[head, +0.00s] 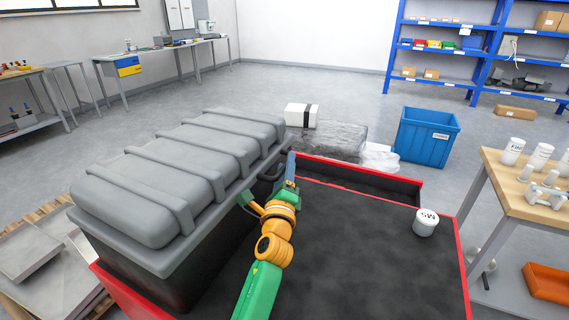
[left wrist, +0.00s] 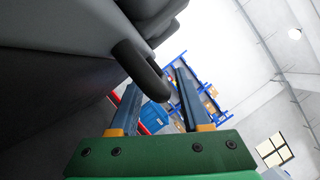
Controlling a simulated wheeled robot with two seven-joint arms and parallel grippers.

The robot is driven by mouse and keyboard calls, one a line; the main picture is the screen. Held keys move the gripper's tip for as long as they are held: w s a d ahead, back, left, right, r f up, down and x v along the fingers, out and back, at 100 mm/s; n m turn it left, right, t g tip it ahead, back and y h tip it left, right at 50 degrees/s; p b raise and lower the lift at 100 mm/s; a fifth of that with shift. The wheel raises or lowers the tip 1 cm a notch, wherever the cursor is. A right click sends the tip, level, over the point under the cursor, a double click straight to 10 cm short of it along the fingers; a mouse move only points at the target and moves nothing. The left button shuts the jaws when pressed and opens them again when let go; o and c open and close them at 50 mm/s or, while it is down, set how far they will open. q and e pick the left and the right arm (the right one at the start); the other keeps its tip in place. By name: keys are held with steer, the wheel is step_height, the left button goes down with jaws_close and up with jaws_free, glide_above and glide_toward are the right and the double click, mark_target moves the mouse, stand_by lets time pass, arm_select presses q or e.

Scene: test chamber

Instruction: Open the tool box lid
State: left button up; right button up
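The tool box has a ribbed grey lid (head: 185,165) and a dark body (head: 195,270); the lid looks shut. A dark handle (head: 270,176) sticks out from the lid's right side, partly hidden by my gripper. My left gripper (head: 285,178) is at this handle, below the lid edge. In the left wrist view its two blue fingers (left wrist: 158,82) are apart, and the curved end of the dark handle (left wrist: 140,68) reaches between them. I cannot tell whether either finger touches it. My right gripper is not in view.
The box stands on a red-edged surface with a black mat (head: 370,255), mostly clear on the right. A white round weight (head: 425,222) sits near its right edge. A wooden-topped table (head: 515,185) stands at the right, a blue bin (head: 427,138) beyond.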

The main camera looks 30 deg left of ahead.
arm_select(q)
steer(key=shift+s+d+r, duration=0.25)
steer(key=shift+s, duration=0.15)
steer(key=c, duration=0.7)
steer(key=shift+a, duration=0.1)
stand_by(0.5)
